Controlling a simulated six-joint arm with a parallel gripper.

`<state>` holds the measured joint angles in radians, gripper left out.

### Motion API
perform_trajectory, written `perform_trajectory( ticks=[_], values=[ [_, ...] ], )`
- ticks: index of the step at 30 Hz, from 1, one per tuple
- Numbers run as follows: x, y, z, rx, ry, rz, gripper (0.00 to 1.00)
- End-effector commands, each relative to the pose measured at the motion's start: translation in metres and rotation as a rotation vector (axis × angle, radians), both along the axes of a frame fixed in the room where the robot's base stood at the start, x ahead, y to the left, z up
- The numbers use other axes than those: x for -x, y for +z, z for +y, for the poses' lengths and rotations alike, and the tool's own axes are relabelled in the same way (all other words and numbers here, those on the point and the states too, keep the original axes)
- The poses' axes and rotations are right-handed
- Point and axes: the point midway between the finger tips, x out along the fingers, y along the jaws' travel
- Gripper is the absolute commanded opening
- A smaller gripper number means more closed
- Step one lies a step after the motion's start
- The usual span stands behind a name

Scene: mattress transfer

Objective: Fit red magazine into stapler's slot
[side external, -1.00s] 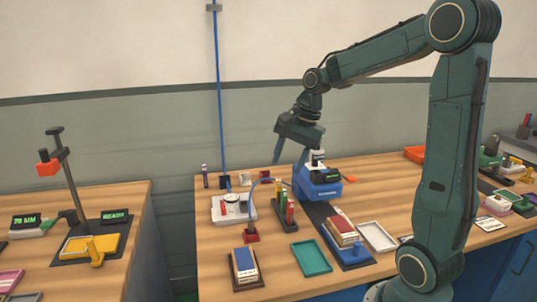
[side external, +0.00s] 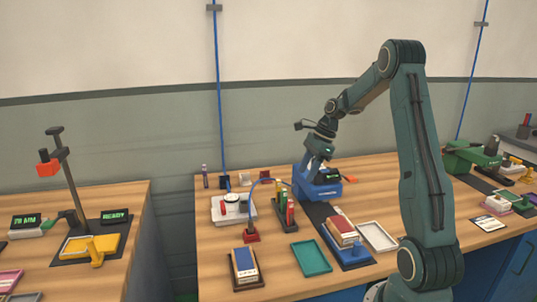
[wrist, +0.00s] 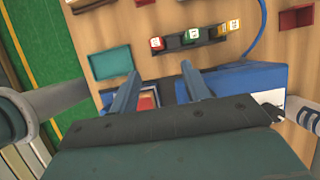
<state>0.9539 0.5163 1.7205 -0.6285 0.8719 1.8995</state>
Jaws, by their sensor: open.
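The red magazine (side external: 290,214) stands upright in a dark rack (side external: 279,222) with green and yellow magazines beside it. Its top also shows in the wrist view (wrist: 157,43), at the left end of the rack there. The blue stapler (side external: 322,189) stands right of and behind the rack. It appears as a blue block in the wrist view (wrist: 250,78). My gripper (side external: 314,168) is low over the stapler. In the wrist view my gripper (wrist: 160,82) has its two fingers apart with nothing held between them. The stapler's slot cannot be made out.
A blue holder with a red-topped stack (side external: 341,232) stands in front of the stapler. A teal tray (side external: 311,258) and a white tray (side external: 377,237) flank it.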

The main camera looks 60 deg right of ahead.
Motion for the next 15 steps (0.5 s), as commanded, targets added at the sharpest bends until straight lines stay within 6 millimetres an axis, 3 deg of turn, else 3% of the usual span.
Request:
perform_trajectory(
  ticks=[7,15],
  values=[
    [-0.005,-0.015,0.005,-0.003,0.002,0.002,0.47],
    [-0.015,-0.052,0.017,-0.003,0.004,0.003,0.47]
  ],
)
